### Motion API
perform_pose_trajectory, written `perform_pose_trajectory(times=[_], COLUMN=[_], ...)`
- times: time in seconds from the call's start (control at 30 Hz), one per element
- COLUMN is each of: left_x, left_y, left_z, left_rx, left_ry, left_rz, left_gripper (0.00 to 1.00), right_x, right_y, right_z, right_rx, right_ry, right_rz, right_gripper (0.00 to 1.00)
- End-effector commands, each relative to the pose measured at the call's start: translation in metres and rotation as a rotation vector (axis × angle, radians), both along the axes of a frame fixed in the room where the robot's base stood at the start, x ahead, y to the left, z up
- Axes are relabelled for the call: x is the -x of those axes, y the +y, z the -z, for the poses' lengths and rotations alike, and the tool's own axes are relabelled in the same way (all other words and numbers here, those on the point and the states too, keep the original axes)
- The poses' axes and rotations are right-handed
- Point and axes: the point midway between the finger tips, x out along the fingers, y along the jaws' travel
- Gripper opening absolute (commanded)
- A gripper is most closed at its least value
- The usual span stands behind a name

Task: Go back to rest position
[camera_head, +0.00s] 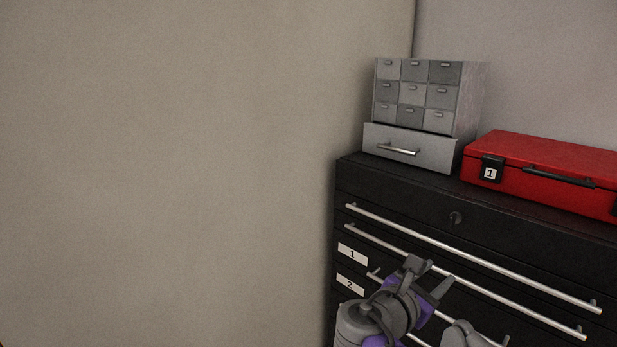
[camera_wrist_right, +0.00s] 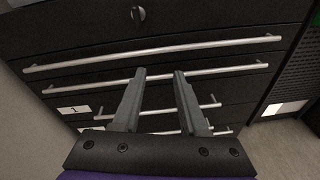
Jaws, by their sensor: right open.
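My right gripper (camera_head: 430,279) is at the lower right of the head view, in front of the black drawer cabinet (camera_head: 395,185). In the right wrist view my right gripper (camera_wrist_right: 158,74) has its two grey fingers apart, with nothing between them but the cabinet front behind. The fingertips appear over one of the long silver drawer handles (camera_wrist_right: 230,69); I cannot tell whether they touch it. The drawers in view look closed. My left gripper is in neither view.
A red toolbox (camera_head: 540,170) labelled 1 and a grey small-drawer unit (camera_head: 415,95) stand on the cabinet top. Labels 1 (camera_head: 352,254) and 2 (camera_head: 350,285) mark lower drawers. A bare beige wall (camera_head: 180,170) fills the left. A dark perforated panel (camera_wrist_right: 299,70) stands at the right in the wrist view.

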Motion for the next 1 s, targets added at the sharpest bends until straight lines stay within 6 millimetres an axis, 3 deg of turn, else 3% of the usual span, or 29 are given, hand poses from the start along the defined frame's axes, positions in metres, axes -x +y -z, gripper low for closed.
perform_pose_trajectory(times=[0.1, 0.2, 0.4, 0.5, 0.7, 1.0], left_x=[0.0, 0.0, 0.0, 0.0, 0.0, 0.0], left_y=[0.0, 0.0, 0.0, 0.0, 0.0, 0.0], left_z=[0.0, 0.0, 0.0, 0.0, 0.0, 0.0], left_rx=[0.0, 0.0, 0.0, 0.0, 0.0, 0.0], left_ry=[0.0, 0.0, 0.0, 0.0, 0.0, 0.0], left_rz=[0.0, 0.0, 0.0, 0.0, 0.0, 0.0], left_gripper=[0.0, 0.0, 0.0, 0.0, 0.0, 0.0], right_x=[0.041, 0.079, 0.147, 0.17, 0.192, 0.194], right_y=[-0.015, -0.012, 0.025, 0.048, 0.079, 0.083], right_z=[0.07, 0.134, 0.235, 0.266, 0.294, 0.296], right_rx=[-0.378, -0.742, -1.4, -1.644, -1.904, -1.937], right_ry=[-0.113, -0.241, -0.521, -0.641, -0.776, -0.794], right_rz=[0.116, 0.272, 0.701, 0.925, 1.226, 1.27], right_gripper=[0.42, 0.42, 0.42, 0.42, 0.42, 0.42])
